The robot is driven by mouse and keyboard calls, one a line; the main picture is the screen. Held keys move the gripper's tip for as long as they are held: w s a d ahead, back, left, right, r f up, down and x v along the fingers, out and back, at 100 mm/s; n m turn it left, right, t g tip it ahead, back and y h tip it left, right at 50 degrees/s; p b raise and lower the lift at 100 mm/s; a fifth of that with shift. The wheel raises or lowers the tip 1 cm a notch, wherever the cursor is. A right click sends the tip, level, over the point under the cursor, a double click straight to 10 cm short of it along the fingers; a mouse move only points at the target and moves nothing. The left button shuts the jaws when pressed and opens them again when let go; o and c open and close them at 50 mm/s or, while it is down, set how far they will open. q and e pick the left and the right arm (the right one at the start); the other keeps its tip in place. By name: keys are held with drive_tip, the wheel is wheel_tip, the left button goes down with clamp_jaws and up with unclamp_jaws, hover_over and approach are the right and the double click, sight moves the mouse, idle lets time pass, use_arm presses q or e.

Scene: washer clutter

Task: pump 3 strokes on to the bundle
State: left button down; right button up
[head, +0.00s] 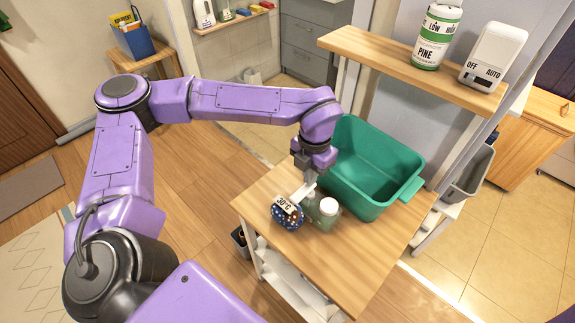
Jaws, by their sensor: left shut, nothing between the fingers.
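A dark blue, patterned bundle (287,218) with a white "30°C" tag (287,204) is on the small wooden table, near its left edge. A grey-green bottle (323,217) with a round white top (329,206) stands just right of it. My left gripper (307,190) is shut and empty, pointing down right above and behind the bundle and bottle. Whether its tips touch either is unclear. A white and green "PINE" bottle (432,45) marked "LOW" stands on the upper shelf. A white "OFF / AUTO" unit (491,62) stands beside it.
A green tub (377,150) stands on the table (342,262) behind the gripper, close to my arm. The table's front right is clear. The wooden shelf (385,55) overhangs the back. A grey bin (468,172) hangs at the right.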

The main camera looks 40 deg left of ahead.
use_arm(q)
drive_tip(key=shift+f+b, duration=0.5)
drive_tip(key=shift+f, duration=0.7)
drive_tip(key=shift+r, duration=0.15)
drive_tip(key=shift+r+p, duration=1.4)
wheel_tip(320, 180, up, 6)
drive_tip(key=p, duration=0.5)
drive_tip(key=shift+p, duration=0.3)
